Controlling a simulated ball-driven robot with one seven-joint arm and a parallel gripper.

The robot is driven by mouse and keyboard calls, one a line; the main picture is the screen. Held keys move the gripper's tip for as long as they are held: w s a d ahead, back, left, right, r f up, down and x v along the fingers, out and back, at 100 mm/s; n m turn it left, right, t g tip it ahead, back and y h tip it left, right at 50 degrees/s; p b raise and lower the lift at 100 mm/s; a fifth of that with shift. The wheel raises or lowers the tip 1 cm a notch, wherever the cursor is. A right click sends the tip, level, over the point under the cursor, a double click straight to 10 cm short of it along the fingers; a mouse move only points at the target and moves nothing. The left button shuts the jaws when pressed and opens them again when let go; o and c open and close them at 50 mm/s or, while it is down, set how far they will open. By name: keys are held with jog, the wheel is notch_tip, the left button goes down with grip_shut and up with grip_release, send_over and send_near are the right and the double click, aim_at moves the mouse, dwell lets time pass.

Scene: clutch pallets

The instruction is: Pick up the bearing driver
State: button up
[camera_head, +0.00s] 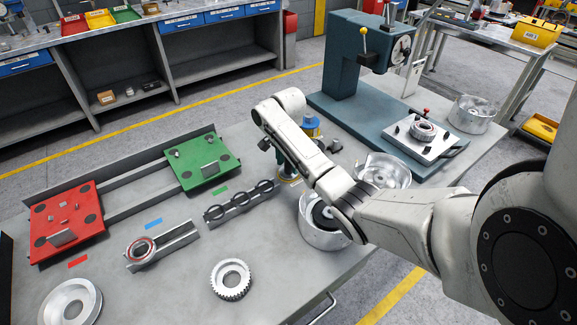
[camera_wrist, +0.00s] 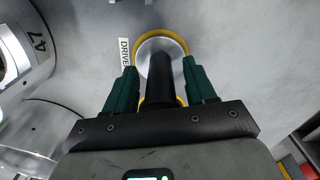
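The bearing driver (camera_wrist: 163,82) stands in the middle of the wrist view, with a black handle and a silver, yellow-rimmed round end. A "DRIVER" label (camera_wrist: 124,53) lies beside it. My gripper (camera_wrist: 160,66) has its two green fingers on either side of the handle, with a visible gap on each side. It is open and holds nothing. In the head view my gripper (camera_head: 283,158) points down at the bench. The driver's yellow rim (camera_head: 290,181) shows below it, and the rest is mostly hidden by my arm.
Metal housings (camera_head: 318,222) and (camera_head: 384,168) stand close to the driver. A blue and yellow container (camera_head: 311,126) is behind my arm. A rack of dark rings (camera_head: 240,203) lies to the left. The teal press (camera_head: 350,60) stands at the back. Red and green pallets (camera_head: 66,222) are further left.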

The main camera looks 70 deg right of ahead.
grip_shut()
dwell(0.3)
jog(key=shift+d+r, duration=0.1)
jog(key=shift+r, duration=0.15)
